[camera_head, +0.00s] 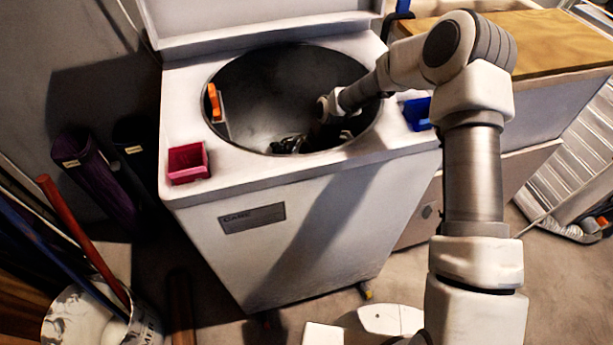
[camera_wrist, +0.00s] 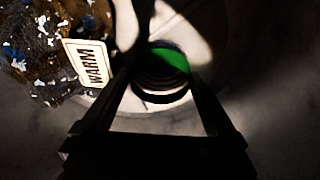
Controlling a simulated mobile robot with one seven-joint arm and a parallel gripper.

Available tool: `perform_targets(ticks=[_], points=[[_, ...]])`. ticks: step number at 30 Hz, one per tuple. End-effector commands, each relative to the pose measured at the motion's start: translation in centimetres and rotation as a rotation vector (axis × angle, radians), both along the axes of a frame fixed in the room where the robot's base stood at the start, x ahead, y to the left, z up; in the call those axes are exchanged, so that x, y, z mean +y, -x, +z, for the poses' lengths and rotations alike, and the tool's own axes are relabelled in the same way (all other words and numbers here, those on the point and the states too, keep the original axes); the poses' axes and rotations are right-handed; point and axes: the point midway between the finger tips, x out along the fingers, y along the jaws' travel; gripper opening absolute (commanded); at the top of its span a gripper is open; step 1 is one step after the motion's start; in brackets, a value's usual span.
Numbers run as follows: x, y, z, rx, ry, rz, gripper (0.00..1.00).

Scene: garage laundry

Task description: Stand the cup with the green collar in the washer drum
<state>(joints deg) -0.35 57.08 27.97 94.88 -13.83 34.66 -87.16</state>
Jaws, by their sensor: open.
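The washer drum (camera_head: 255,85) is open at the top, and my arm reaches into its right side. My gripper (camera_head: 328,130) is inside the drum, mostly lost in shadow in the head view. In the wrist view my gripper (camera_wrist: 160,78) is open, its two dark fingers pointing at a round, dark-ringed thing with a lit green patch. This looks like the cup with the green collar (camera_wrist: 172,60). It appears between or just beyond the fingertips; whether they touch it I cannot tell. The cup is not distinguishable in the head view.
A speckled dark bundle with a WARM label (camera_wrist: 88,63) lies left of the cup. Dark items (camera_head: 290,144) lie on the drum floor. An orange clip-like thing (camera_head: 214,101) is at the drum's left rim. A red box (camera_head: 188,162) and blue box (camera_head: 417,113) flank the opening.

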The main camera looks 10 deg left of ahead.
Motion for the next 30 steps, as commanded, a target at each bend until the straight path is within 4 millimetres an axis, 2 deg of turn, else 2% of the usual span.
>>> perform_targets(ticks=[1,6,12,17,30], points=[[-0.1,-0.1,1.2,-0.002,0.000,-0.001,0.93],[-1.0,-0.6,4.4,-0.004,-0.001,-0.002,0.93],[-1.6,-0.8,6.9,-0.001,-0.001,-0.001,0.93],[-1.8,-0.9,7.6,0.001,0.000,0.000,0.93],[-1.8,-0.9,7.6,0.001,0.000,0.000,0.93]])
